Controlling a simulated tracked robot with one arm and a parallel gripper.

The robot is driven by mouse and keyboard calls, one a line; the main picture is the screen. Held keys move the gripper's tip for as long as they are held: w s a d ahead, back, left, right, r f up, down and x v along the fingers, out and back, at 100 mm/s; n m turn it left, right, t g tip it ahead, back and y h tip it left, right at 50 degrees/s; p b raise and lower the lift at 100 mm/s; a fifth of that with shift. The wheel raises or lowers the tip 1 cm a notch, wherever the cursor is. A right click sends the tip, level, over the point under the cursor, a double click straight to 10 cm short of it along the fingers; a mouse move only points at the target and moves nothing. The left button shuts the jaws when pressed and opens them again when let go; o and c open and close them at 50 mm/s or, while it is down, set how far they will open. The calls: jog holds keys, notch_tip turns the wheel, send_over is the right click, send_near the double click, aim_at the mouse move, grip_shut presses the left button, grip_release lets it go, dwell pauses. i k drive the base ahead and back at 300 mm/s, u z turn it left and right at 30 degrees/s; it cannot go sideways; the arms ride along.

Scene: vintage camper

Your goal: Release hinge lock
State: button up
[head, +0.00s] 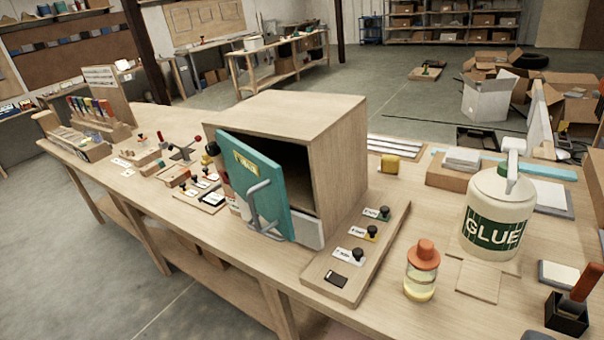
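A wooden box cabinet (317,130) stands on the long workbench with its teal door (262,185) partly open. The door carries a yellow label (245,163) and a grey bent handle (262,207). The inside is dark. No part is clearly marked as the hinge lock. A wooden board (322,283) right of the cabinet carries a few dark knobs, such as the front knob (358,255), each beside a small label too small to read surely. A black rectangle (336,280) lies at its near end. My gripper is not visible.
Right of the board stand an orange-capped jar (421,275) and a large glue bottle (495,215). A black holder (567,316) with an orange-handled tool is at the bottom right. Small tools and labels (185,175) crowd the bench left of the door. Open floor (100,255) lies in front.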

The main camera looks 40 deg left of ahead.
aim_at(224, 175)
jog(key=u, duration=1.65)
jog(key=i, duration=1.3)
jog(key=z, duration=0.45)
